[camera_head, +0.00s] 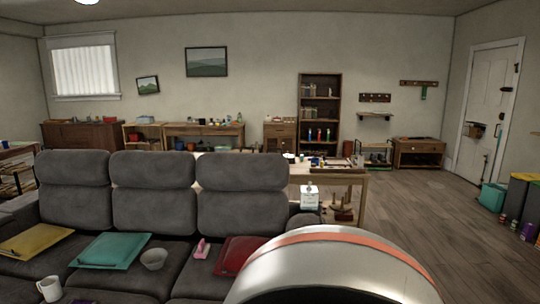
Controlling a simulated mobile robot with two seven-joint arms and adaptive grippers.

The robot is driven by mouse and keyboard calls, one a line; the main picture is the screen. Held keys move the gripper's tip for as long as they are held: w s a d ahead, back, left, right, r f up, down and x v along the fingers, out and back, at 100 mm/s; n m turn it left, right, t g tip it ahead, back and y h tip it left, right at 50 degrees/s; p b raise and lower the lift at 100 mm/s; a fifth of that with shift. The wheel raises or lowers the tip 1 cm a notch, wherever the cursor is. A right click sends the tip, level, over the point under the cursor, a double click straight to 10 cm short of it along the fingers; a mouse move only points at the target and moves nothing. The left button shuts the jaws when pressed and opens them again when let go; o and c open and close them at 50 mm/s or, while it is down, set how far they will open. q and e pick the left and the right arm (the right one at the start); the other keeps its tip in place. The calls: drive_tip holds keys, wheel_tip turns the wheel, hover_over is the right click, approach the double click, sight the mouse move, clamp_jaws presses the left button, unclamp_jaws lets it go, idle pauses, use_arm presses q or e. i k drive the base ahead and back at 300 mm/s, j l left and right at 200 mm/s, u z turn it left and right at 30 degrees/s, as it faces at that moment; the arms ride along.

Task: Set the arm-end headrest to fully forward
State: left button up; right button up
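A dark grey sofa stands in front of me with three headrests: left (73,168), middle (152,169) and right (241,172). The right headrest is beside the sofa's right arm (304,221). All three look raised in a row above the backrests, with a seam below each. Their exact tilt is hard to tell from the front. Another grey padded part (18,204) shows at the sofa's left end. Neither gripper is in view. A white curved part of mine with an orange band hides the sofa's lower right.
On the seat lie a yellow folder (36,240), a teal folder (110,250), a bowl (153,259), a pink object (201,248), a red folder (238,254) and a white mug (49,289). A wooden table (350,176) stands behind the sofa.

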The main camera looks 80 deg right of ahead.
sight(238, 171)
drive_tip(key=z, duration=2.25)
drive_tip(key=i+l+z, duration=0.25)
drive_tip(key=l+z, duration=0.2)
drive_tip(key=i+l+z, duration=0.55)
drive_tip(key=z, duration=0.25)
drive_tip(key=i+l+z, duration=0.15)
drive_tip(key=l+z, duration=0.15)
drive_tip(key=z, duration=0.15)
drive_tip(key=i+l+z, duration=0.15)
drive_tip(key=z, duration=0.25)
drive_tip(key=i+l, duration=0.2)
drive_tip(key=i, duration=0.4)
drive_tip(key=i+l+z, duration=0.1)
drive_tip(key=i, duration=0.45)
drive_tip(key=i+u, duration=0.25)
drive_tip(key=u, duration=0.2)
drive_tip(key=i+u, duration=0.25)
drive_tip(key=u, duration=0.2)
drive_tip(key=i+u, duration=0.25)
drive_tip(key=u, duration=0.2)
drive_tip(key=i+u, duration=0.25)
drive_tip(key=u, duration=0.15)
drive_tip(key=i+l+u, duration=0.1)
drive_tip(key=i+u, duration=0.15)
drive_tip(key=u, duration=0.2)
drive_tip(key=i+l+u, duration=0.2)
drive_tip(key=u, duration=0.2)
